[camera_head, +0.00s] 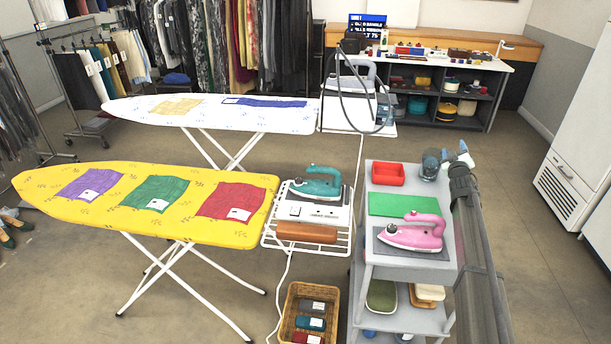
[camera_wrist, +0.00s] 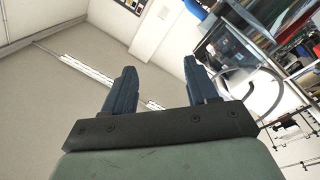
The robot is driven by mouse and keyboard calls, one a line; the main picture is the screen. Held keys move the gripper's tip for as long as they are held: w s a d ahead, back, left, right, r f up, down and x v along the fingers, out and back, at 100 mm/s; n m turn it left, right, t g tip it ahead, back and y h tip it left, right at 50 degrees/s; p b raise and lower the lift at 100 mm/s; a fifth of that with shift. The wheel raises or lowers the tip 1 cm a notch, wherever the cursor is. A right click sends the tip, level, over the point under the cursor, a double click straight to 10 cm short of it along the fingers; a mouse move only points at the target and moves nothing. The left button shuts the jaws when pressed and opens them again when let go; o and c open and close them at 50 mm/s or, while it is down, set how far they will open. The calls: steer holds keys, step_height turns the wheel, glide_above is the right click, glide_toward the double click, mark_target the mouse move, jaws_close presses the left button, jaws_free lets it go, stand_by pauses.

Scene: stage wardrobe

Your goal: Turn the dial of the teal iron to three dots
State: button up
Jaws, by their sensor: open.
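The teal iron (camera_head: 317,184) rests on a white wire stand (camera_head: 342,241) at the right end of the yellow ironing board (camera_head: 50,185). Its dial and any dot marks are too small to make out. A light control panel with a label lies in front of it. My gripper (camera_wrist: 157,66) shows in the wrist view with two dark blue fingers apart and nothing between them. The wrist view faces a wall and floor, and no iron shows there. In the head view my arm is at the right, beside the trolley, apart from the teal iron.
A grey iron (camera_head: 355,77) with a dark hose stands behind. A wicker basket (camera_head: 291,297) and white cord are below the stand.

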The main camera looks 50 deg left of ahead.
steer(key=s+a+n+g+h, duration=0.25)
steer(key=s+a, duration=0.25)
steer(key=a, duration=0.7)
step_height(320, 180, up, 4)
steer(key=n+g+h, duration=1)
steer(key=g, duration=0.2)
glide_above(299, 179)
steer(key=shift+y, duration=0.25)
step_height(299, 179, down, 13)
steer(key=shift+r, duration=0.2)
steer(key=c, duration=1.1)
